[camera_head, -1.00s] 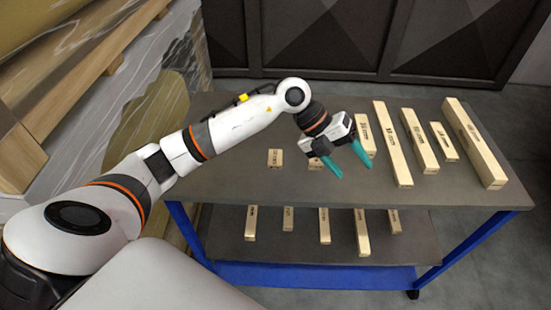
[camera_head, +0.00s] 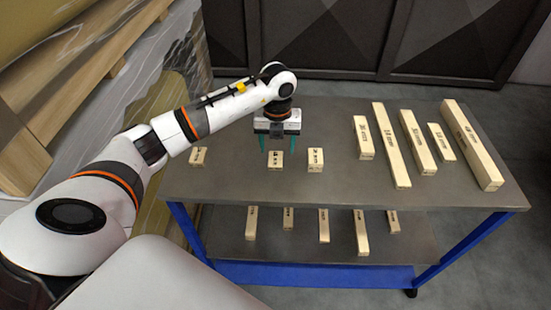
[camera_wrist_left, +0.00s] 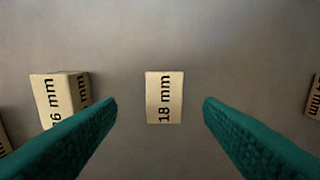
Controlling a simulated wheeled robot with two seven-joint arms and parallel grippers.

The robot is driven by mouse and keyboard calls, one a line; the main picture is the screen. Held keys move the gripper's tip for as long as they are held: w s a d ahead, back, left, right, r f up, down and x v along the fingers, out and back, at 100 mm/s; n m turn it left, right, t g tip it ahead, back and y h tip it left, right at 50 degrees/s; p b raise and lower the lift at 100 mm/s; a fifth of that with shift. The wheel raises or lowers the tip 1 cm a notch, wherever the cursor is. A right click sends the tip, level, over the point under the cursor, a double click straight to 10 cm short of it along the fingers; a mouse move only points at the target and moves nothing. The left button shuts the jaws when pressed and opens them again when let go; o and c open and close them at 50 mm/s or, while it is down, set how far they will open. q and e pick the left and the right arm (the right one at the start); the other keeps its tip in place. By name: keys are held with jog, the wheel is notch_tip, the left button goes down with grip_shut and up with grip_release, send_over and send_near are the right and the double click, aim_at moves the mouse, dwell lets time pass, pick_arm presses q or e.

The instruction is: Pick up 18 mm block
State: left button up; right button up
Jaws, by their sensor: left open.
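The 18 mm block (camera_wrist_left: 164,97) is a small pale wooden block lying alone on the grey surface in the left wrist view, its label readable. It appears to be the small block (camera_head: 275,160) near the middle of the table top in the head view. My left gripper (camera_head: 276,148) is open and points down above and slightly behind that block. In the left wrist view its teal fingers (camera_wrist_left: 160,103) spread on either side of the block, with clear space between. Nothing is held. My right gripper is out of view.
A block (camera_wrist_left: 62,93) labelled in mm lies left of the 18 mm block in the wrist view; another (camera_wrist_left: 314,97) is at the right edge. More blocks lie on the lower shelf (camera_head: 300,251).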

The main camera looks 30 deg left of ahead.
aim_at(275, 158)
pick_arm(q)
jog(key=shift+a+f+p, duration=0.2)
jog(key=shift+f+p, duration=0.1)
jog(key=shift+f, duration=0.9)
jog(key=shift+a+f+p, duration=0.15)
jog(key=shift+f+p, duration=0.15)
jog(key=shift+f, duration=0.85)
jog(key=c, duration=1.1)
